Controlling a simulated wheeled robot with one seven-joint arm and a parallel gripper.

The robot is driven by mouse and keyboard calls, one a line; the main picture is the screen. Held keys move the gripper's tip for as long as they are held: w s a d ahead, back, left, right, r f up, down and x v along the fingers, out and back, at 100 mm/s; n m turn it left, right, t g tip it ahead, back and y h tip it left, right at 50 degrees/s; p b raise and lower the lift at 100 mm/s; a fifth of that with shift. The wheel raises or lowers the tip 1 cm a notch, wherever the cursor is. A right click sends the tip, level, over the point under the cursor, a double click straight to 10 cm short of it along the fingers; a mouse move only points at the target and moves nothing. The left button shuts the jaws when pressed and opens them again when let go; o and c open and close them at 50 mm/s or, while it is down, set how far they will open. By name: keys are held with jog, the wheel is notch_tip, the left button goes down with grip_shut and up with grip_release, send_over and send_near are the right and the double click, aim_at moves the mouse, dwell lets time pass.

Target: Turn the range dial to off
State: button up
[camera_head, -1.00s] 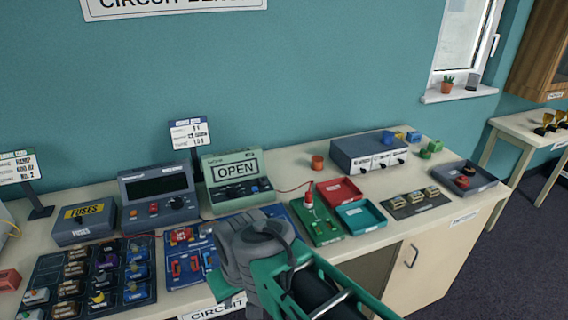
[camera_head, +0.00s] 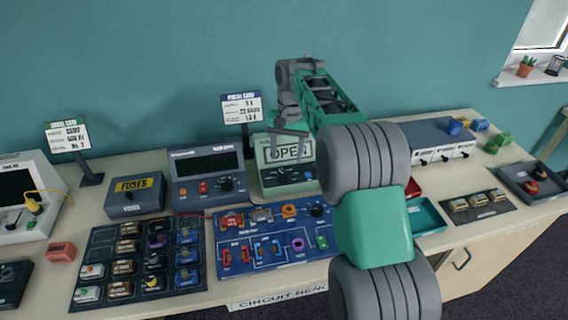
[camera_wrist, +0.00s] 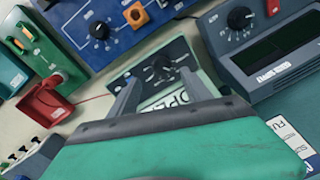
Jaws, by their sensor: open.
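The pale green meter (camera_head: 258,154) with an OPEN display stands at the back of the bench, partly hidden by my arm. Its dark lower panel carries a round black dial (camera_wrist: 161,68), seen in the wrist view; I cannot read its setting. My gripper (camera_head: 290,135) is in front of the meter's upper part in the head view. In the wrist view my gripper (camera_wrist: 155,88) has its two fingers apart over the meter, with the dial just beyond the gap between them. Nothing is between the fingers, and I see no contact with the dial.
A grey bench unit (camera_head: 208,170) with its own black dial stands close left of the meter. A blue circuit board (camera_head: 275,248) lies in front. A display card (camera_head: 241,107) stands behind. A fuses box (camera_head: 134,195) is farther left.

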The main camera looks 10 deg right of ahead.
aim_at(284, 173)
jog(key=shift+w+f, duration=0.3)
jog(key=shift+w, duration=0.15)
jog(key=f, duration=0.4)
jog(key=f+p, duration=0.1)
jog(key=f, duration=0.2)
jog(key=shift+a+f, duration=0.2)
jog(key=shift+f, duration=0.15)
jog(key=shift+w, duration=0.1)
grip_shut()
